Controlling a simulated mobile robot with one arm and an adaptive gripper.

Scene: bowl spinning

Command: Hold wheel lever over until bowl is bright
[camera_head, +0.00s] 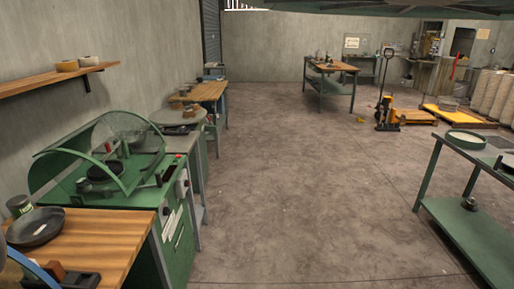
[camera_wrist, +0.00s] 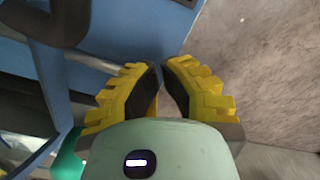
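In the head view, a green machine (camera_head: 180,215) stands at the left, with a curved clear guard (camera_head: 120,128) and a dark round part (camera_head: 104,171) under it. A dark shallow bowl (camera_head: 36,227) rests on a wooden bench top. I cannot pick out the wheel lever for certain. My gripper (camera_wrist: 161,68) shows only in the wrist view, its yellow fingertips close together with a narrow gap. I see nothing clearly held. A grey rod (camera_wrist: 97,62) passes behind the left finger, beside a blue panel (camera_wrist: 118,25); contact cannot be told.
A wooden bench (camera_head: 112,222) is at the lower left, with a blue curved edge (camera_head: 35,268) in the corner. A green table (camera_head: 465,225) stands at the right. A yellow pallet truck (camera_head: 385,115) and a workbench (camera_head: 333,67) are farther back. The middle floor is clear.

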